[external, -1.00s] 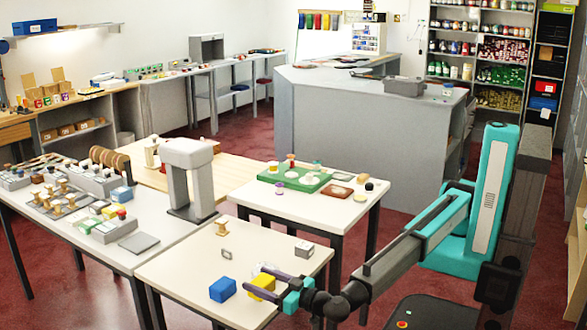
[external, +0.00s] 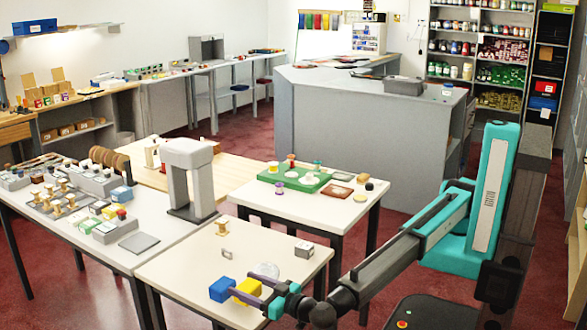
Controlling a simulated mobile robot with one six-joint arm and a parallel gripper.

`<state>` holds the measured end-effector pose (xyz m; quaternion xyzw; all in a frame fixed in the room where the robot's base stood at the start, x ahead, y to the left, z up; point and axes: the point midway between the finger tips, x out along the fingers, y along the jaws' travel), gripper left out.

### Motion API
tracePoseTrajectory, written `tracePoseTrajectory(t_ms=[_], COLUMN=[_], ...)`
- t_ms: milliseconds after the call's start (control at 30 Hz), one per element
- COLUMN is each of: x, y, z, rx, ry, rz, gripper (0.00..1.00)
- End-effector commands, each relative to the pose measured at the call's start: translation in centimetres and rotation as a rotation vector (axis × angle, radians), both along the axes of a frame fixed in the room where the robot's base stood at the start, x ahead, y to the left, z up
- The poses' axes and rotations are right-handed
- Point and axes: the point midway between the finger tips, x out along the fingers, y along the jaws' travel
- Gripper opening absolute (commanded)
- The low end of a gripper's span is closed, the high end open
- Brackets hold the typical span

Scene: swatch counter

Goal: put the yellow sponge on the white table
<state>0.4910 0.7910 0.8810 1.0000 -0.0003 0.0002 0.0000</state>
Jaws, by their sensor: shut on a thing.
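The yellow sponge (external: 246,290) is a small block at the front of the near white table (external: 183,268). My gripper (external: 237,288) reaches in from the right, with one dark finger along each side of the sponge, and is shut on it. I cannot tell whether the sponge touches the tabletop or is held just above it. The fingers hide part of its sides. A blue block (external: 221,289) is just left of the sponge; in this view they almost touch.
A clear round object (external: 267,270) stands right behind my gripper. The table's middle is mostly clear. A second white table (external: 335,212) with a green tray (external: 293,179) stands behind.

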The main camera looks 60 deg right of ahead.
Motion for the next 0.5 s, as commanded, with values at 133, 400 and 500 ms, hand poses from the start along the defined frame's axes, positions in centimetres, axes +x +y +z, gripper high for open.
tracePoseTrajectory(t_ms=[133,400,500], x=[0.0,-0.1,-0.1], y=[-0.1,-0.1,-0.1], z=[-2.4,-3.1,-3.1], rx=[-0.001,0.0,0.0], ry=[0.0,0.0,0.0], rz=[0.0,0.0,0.0], gripper=[0.41,0.41,0.41])
